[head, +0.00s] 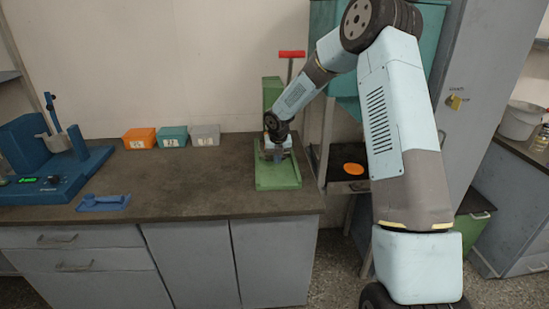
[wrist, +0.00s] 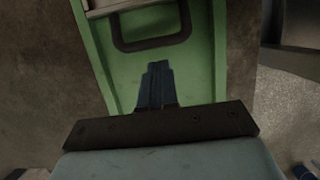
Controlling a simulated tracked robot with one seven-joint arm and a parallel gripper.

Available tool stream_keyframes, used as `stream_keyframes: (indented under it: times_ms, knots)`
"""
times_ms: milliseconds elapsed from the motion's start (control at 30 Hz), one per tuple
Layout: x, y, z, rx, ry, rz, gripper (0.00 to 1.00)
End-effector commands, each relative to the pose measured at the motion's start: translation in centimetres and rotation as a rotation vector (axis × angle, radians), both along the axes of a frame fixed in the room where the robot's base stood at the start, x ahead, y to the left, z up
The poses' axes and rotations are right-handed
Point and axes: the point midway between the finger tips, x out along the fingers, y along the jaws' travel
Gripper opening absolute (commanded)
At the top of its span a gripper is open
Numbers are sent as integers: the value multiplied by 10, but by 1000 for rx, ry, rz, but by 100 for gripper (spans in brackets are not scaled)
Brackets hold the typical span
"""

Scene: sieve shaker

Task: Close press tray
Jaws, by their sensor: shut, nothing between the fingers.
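The green press (head: 272,92) stands at the right end of the workbench, with a red T-handle (head: 292,54) on top. Its green base (head: 278,181) reaches toward the front edge; the base also fills the middle of the wrist view (wrist: 204,80). In the wrist view a dark loop handle (wrist: 155,45) lies over the base, with the pale edge of what seems to be the press tray (wrist: 112,7) behind it. My gripper (head: 279,158) is over the press base; its shut, empty fingers (wrist: 157,68) point at the handle, just short of it. Contact cannot be told. My arm hides part of the press.
Orange (head: 139,138), teal (head: 173,136) and grey (head: 205,135) bins stand along the wall. A blue device (head: 50,165) and a small blue item (head: 104,202) are at the left. The bench middle is clear. A dark shelf with an orange disc (head: 354,168) is right of the bench.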

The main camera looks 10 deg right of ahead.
Motion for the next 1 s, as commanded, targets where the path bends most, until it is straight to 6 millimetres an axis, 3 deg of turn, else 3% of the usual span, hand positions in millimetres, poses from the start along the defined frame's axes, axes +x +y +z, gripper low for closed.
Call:
stream_keyframes:
  times_ms: [100,500,767,1000]
  knots:
    - [-16,5,6,2,-2,5,0]
    - [-37,10,79,3,-5,9,0]
    - [-44,13,100,4,-3,8,0]
    - [-69,2,133,20,-23,-188,0]
